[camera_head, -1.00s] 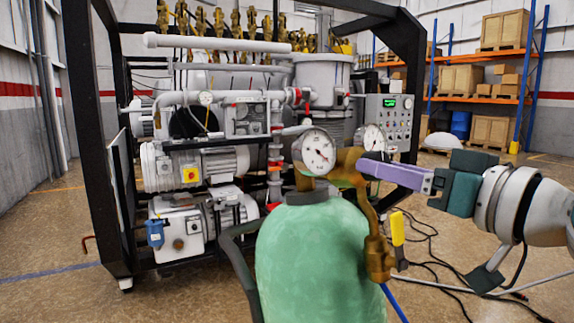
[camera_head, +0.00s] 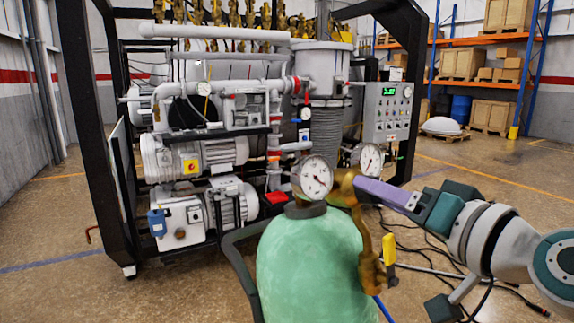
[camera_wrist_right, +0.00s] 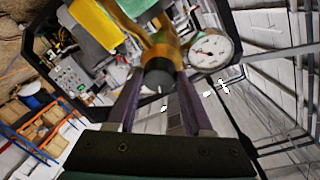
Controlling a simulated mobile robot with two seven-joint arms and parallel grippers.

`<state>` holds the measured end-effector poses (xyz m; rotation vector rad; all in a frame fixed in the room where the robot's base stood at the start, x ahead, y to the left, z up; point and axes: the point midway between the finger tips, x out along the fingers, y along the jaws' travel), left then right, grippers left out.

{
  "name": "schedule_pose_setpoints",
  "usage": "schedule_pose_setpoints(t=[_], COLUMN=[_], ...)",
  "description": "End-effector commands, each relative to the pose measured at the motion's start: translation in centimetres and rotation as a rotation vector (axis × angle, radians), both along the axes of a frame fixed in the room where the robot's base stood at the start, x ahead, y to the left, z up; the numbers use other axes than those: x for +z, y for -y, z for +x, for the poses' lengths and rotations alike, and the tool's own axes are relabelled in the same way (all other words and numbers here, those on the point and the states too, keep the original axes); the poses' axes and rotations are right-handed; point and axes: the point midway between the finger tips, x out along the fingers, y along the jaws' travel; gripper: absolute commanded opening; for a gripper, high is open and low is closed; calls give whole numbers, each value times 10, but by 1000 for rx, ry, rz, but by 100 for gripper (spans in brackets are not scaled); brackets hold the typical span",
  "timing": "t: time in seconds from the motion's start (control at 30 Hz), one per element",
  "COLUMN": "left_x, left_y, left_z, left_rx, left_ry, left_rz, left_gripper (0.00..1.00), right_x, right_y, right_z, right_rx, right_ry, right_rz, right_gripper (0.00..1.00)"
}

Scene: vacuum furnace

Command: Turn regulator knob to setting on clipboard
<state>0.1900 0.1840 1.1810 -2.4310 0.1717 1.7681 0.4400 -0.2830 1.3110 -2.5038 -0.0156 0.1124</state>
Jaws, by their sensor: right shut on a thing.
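The green gas cylinder (camera_head: 308,262) stands in front, with a brass regulator (camera_head: 366,236) on its top. Two round white gauges show by the regulator, a left gauge (camera_head: 316,177) and a right gauge (camera_head: 371,157); their readings are too small to tell. My right gripper (camera_head: 358,186) reaches in from the right, its purple fingers at the regulator. In the right wrist view, the fingers are shut on the dark round regulator knob (camera_wrist_right: 158,76), one on each side. A gauge (camera_wrist_right: 211,53) sits beside it. My left gripper is not in view. I cannot make out a clipboard.
The vacuum furnace frame (camera_head: 94,150) with pumps and pipes stands behind the cylinder. A grey control box (camera_head: 388,113) hangs on its right. Cables lie on the floor at right; shelves (camera_head: 480,85) stand far back.

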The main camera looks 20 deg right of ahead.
Motion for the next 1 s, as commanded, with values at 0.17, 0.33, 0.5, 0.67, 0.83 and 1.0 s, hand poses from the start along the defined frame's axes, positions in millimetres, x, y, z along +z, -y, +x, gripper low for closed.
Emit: schedule_pose_setpoints(t=[0.17, 0.33, 0.5, 0.67, 0.83, 1.0], left_x=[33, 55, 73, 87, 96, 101], left_y=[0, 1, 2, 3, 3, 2], left_z=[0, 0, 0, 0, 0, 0], left_rx=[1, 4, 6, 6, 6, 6], left_ry=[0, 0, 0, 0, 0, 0], left_rz=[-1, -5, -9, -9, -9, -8], left_gripper=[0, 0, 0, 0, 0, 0], right_x=[8, 9, 8, 8, 7, 5], right_y=[0, -1, -1, -1, -1, -1], right_z=[0, 0, 0, 1, 1, 1], right_rx=[-44, -84, -119, -146, -166, -179], right_ry=[-41, -79, -114, -139, -160, -173], right_rz=[159, 307, 442, 546, 624, 670], right_gripper=[0, 0, 0, 0, 0, 0])
